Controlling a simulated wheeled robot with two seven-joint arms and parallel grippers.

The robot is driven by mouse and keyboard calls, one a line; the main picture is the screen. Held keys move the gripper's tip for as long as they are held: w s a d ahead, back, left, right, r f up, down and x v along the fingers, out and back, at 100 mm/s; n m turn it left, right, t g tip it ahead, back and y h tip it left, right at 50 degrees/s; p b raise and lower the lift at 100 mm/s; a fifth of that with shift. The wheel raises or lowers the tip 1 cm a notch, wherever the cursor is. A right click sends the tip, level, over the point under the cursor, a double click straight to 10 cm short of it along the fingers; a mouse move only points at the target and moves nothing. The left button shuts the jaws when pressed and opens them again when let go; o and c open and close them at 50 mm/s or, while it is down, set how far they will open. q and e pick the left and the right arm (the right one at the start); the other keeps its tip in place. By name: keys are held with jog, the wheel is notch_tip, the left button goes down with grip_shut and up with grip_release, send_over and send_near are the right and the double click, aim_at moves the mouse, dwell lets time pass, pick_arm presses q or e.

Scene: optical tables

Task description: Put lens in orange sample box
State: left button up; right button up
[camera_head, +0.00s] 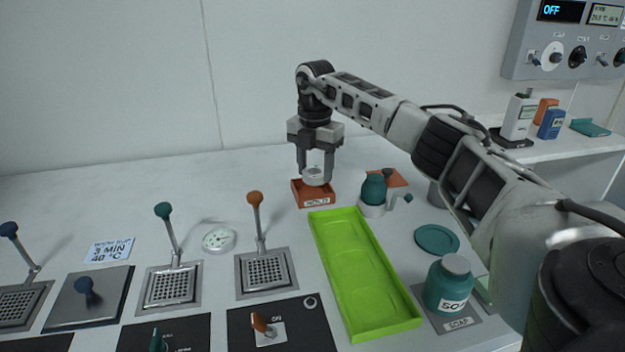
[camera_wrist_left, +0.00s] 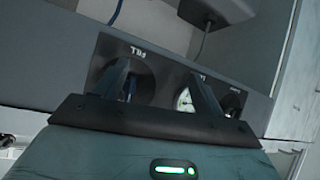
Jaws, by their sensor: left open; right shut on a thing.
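In the head view my right gripper (camera_head: 315,170) points down over the orange sample box (camera_head: 316,200). It is shut on the lens (camera_head: 314,178), a small clear round piece between its fingertips. The lens is at or just above the box opening; I cannot tell whether it touches the box floor. The box is a small open tray with a white label on its front. My left gripper (camera_wrist_left: 165,85) shows only in the left wrist view, with its two dark fingers apart and nothing between them.
A long green tray (camera_head: 365,275) lies right of centre. A teal bottle on a white holder (camera_head: 373,195) stands right of the box. A soap jar (camera_head: 449,287) and teal disc (camera_head: 436,239) are further right. A clear round dish (camera_head: 219,239) and levers with grates are left.

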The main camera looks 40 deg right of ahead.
aim_at(313, 182)
jog(key=shift+w+d+f, duration=0.25)
jog(key=shift+w+f, duration=0.45)
jog(key=shift+f, duration=1.8)
jog(key=shift+f, duration=0.15)
jog(key=o, duration=0.7)
notch_tip(313, 182, up, 12)
jog(key=shift+r, duration=0.2)
